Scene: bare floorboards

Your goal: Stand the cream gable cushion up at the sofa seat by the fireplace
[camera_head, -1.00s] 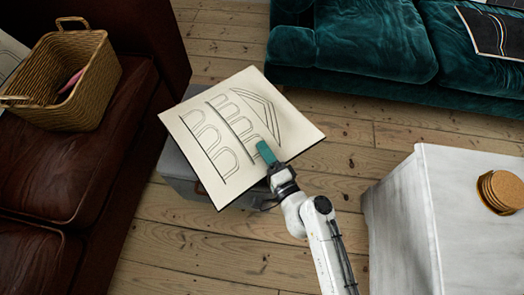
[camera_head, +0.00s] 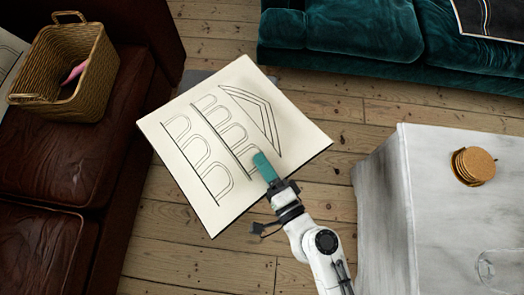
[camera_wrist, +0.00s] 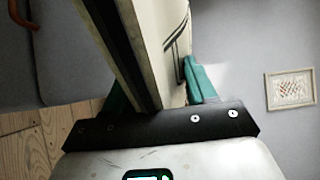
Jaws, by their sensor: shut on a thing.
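The cream gable cushion (camera_head: 195,150) is a square panel with black arches and a gable line drawing. It is held flat to slightly tilted above the floor in the head view. My gripper (camera_head: 266,168) has teal fingers shut on the cushion's near right edge. In the wrist view, the cushion's edge (camera_wrist: 130,50) stands between the teal fingers (camera_wrist: 160,85). Two sofas show in the head view: a brown leather one (camera_head: 70,180) at left and a teal velvet one (camera_head: 390,45) at the top. No fireplace is visible.
A wicker basket (camera_head: 65,68) with a pink thing in it stands on the brown sofa. A pale marble-look block (camera_head: 385,215) with a stack of round coasters (camera_head: 473,166) is at right. A dark patterned cloth (camera_head: 490,18) lies on the teal sofa. Floorboards (camera_head: 205,262) are open at the bottom.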

